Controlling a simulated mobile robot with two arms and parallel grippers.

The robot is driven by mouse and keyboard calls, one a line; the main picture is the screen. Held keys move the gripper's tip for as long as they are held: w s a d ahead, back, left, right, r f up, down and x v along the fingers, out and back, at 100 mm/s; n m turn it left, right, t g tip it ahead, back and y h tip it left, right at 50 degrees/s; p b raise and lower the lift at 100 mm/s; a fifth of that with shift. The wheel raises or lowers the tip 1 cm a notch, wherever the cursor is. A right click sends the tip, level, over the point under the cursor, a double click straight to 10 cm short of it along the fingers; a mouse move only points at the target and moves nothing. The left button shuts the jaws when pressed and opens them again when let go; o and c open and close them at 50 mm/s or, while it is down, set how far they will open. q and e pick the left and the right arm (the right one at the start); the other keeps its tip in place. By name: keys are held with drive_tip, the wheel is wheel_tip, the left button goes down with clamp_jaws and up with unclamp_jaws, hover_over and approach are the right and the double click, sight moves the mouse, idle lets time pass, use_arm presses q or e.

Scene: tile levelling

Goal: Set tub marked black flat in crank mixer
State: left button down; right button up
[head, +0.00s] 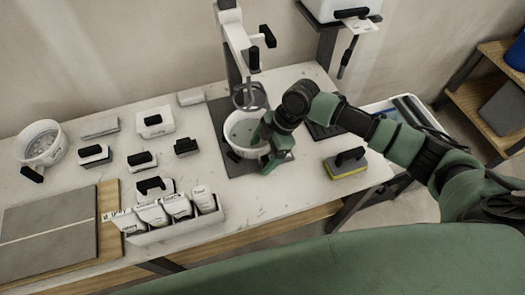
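A white round tub (236,128) with greyish contents sits at the crank mixer, under its whisk (249,96). The crank mixer (233,43) has a pale upright frame, black handles and a dark base plate (236,168). My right gripper (266,148) is at the tub's right rim, with green parts over the rim and beside the wall. I cannot tell whether its fingers are closed on the rim. The tub's right side is hidden by the gripper, and no black mark is readable. I cannot tell whether the tub rests fully flat. My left gripper is not in view.
A white round strainer-like bowl (40,143) stands at the far left. Several black-handled blocks (142,160) lie mid-table. A rack of labelled packets (172,213) and a grey tile board (50,232) are in front. A yellow-edged sponge float (346,162) lies right of the mixer.

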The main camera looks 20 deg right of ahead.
drive_tip(key=shift+s, duration=0.1)
drive_tip(key=b+v, duration=0.1)
drive_tip(key=v, duration=0.6)
drive_tip(key=shift+r, duration=0.4)
drive_tip(key=shift+d, duration=0.15)
